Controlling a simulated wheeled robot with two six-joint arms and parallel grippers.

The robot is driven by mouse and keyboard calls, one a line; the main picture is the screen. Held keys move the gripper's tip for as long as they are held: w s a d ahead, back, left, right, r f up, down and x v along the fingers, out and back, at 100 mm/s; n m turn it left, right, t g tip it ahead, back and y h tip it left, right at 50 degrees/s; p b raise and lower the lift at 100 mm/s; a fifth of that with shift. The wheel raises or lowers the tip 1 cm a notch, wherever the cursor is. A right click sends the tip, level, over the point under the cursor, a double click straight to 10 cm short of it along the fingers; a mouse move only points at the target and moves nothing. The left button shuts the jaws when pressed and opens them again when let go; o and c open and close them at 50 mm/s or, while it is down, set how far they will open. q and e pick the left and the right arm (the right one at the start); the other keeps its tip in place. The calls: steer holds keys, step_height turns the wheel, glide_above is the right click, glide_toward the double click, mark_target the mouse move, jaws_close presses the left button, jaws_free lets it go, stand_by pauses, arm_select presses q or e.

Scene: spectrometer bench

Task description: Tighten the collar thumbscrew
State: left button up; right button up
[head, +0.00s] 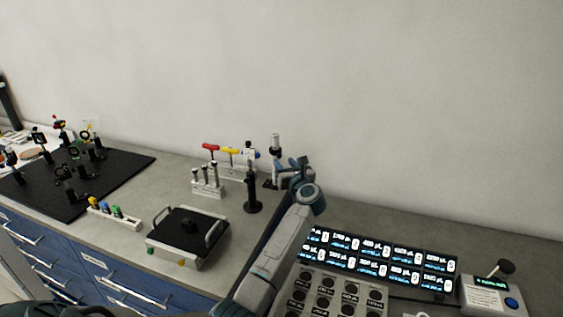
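A dark post with a silver upper part (275,146) stands near the wall, just left of my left gripper (279,167). The gripper is beside the post, and its arm rises from the bottom of the picture. The fingers are small and overlap the post, so I cannot tell whether they touch it or are open or shut. A second black post on a round base (253,193) stands a little nearer, to the left. The collar and its thumbscrew are too small to make out. My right gripper is not in view.
A black-topped box with handles (187,232) stands in front. An optics breadboard (125,165) lies left. Lit displays (376,262) stand right. Bare bench lies between breadboard and rack.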

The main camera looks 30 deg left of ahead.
mark_target(280, 156)
arm_select(q)
steer(key=x, duration=0.2)
steer(key=shift+w+a+f+b, duration=0.15)
steer(key=shift+w+a+b, duration=0.15)
steer(key=shift+b, duration=0.05)
steer(key=shift+w+a, duration=0.3)
steer(key=shift+a, duration=0.2)
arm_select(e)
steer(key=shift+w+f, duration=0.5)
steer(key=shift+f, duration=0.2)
arm_select(q)
jaws_close()
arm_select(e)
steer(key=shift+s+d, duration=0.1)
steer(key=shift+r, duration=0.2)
